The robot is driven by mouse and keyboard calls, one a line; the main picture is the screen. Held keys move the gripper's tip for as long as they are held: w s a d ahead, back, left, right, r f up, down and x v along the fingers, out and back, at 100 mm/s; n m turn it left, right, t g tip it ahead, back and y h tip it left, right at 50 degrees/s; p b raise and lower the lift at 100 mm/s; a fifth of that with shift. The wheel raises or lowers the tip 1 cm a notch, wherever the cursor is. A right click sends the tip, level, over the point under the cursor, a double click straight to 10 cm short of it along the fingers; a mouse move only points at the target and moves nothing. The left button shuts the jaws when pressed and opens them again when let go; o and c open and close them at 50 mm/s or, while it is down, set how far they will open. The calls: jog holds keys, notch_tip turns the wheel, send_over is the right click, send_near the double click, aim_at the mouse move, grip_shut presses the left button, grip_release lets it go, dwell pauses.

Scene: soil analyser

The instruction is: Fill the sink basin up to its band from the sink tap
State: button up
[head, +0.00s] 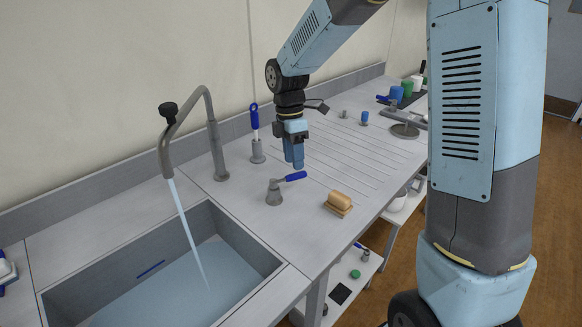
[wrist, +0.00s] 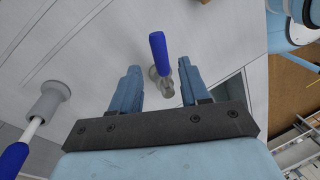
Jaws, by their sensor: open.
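The sink basin (head: 235,235) is at the lower left in the head view, with water (head: 205,285) in it. A short blue band (head: 151,269) shows on its far wall, above the water surface. The grey tap (head: 207,115) runs a steady stream into the basin. The tap lever, with a grey base (head: 274,192) and blue handle (head: 293,176), stands on the counter right of the basin. My gripper (head: 294,163) is open just above the lever. In the wrist view, the blue handle (wrist: 157,50) shows between and beyond the open fingers (wrist: 159,75), apparently untouched.
A blue-handled brush (head: 254,118) stands in a grey holder (head: 257,152) behind the lever; the holder also shows in the wrist view (wrist: 48,101). A sponge-like block (head: 340,199) lies near the counter's front edge. The ribbed drainboard (head: 345,150) is mostly clear.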

notch_tip(320, 180, up, 10)
jog(key=w, duration=0.2)
jog(key=shift+a, duration=0.35)
jog(key=shift+s+f, duration=0.1)
jog(key=shift+f, duration=0.05)
